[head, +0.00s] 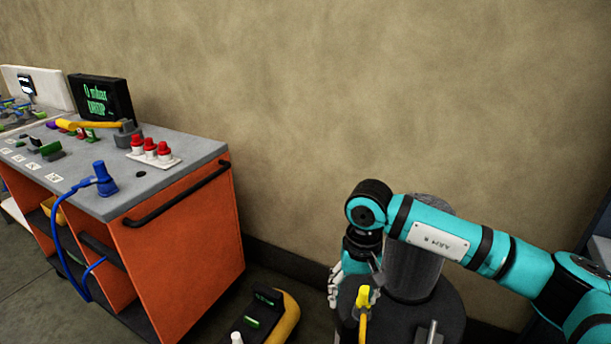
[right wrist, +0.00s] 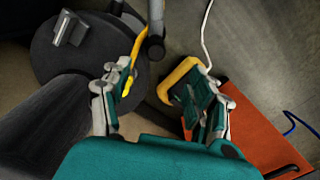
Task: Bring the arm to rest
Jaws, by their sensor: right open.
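My right arm (head: 435,240) is teal, comes in from the right in the head view and bends down at a black joint. My right gripper (head: 340,285) hangs below that joint beside a dark grey cylinder; its lower part is partly hidden. In the right wrist view the two fingers of the right gripper (right wrist: 165,95) stand wide apart with nothing held between them. My left gripper is in neither view.
An orange cart (head: 190,255) with a grey top stands at left, carrying red-capped items (head: 150,148) and a blue tool (head: 104,180). A yellow-and-black device (head: 283,318) sits low between cart and gripper. A dark round base (head: 440,312) is close to the gripper.

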